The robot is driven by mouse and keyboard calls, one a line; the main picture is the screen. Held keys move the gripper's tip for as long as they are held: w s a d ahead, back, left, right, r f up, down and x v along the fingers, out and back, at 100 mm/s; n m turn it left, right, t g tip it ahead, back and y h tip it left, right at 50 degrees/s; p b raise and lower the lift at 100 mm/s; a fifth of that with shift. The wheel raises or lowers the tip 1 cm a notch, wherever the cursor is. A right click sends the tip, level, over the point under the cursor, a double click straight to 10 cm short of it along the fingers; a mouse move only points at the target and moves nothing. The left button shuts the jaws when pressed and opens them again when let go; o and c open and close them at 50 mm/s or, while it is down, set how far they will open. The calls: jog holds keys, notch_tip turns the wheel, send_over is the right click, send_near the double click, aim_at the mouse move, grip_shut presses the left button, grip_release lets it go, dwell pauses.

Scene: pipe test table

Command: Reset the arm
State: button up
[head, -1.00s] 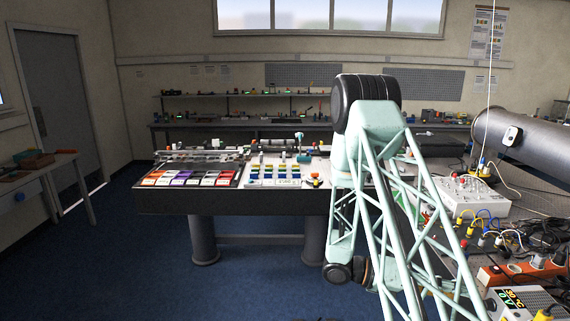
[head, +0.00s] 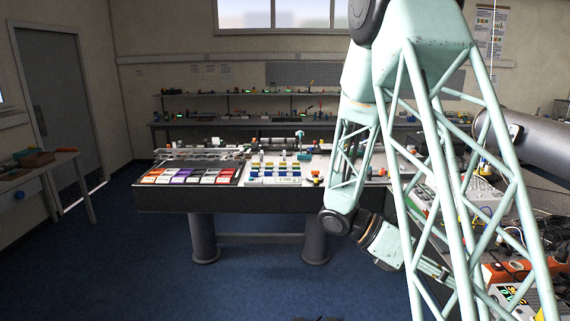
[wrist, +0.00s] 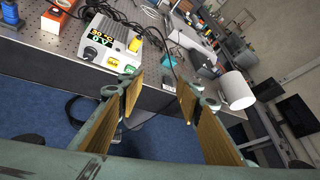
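My gripper (wrist: 158,95) is open in the wrist view. Its two tan-padded fingers stand well apart with nothing between them. Blue floor and the edge of a grey perforated bench (wrist: 50,58) show beyond the fingers. In the head view, my pale green lattice arm fills the right side. Its wrist part hangs low in front of the bench on the right, and the gripper's fingers cannot be made out there behind the arm links.
A white meter with a lit display (wrist: 112,42) sits at the bench edge, beside cables and an orange box (wrist: 58,18). A white cylinder (wrist: 237,90) is at the right of the wrist view. The central table (head: 160,200) holds coloured trays. Floor at left is clear.

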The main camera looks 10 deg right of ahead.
jog(key=s+a+r+m+t+y+b, duration=0.1)
jog(key=s+a+r+m+t+y, duration=0.2)
jog(key=a, duration=0.7)
jog(key=s+a+r+m+t+y+b, duration=0.2)
jog(key=s+a+r+m+t+y, duration=0.2)
jog(key=s+a+m, duration=0.3)
jog(key=s+a+r+m+t+y+b, duration=0.2)
jog(key=s+a+r+m+t+y, duration=0.1)
jog(key=a, duration=1.2)
jog(key=shift+s+a+r+m+t+y, duration=0.25)
jog(key=shift+s+r+m+t, duration=0.65)
jog(key=shift+s+r+m, duration=0.65)
jog(key=shift+w+f+m, duration=0.2)
jog(key=shift+w+m, duration=0.05)
jog(key=shift+w, duration=0.1)
jog(key=shift+f, duration=0.1)
jog(key=shift+f+b, duration=0.5)
jog(key=shift+b, duration=0.05)
jog(key=shift+d+r, duration=0.15)
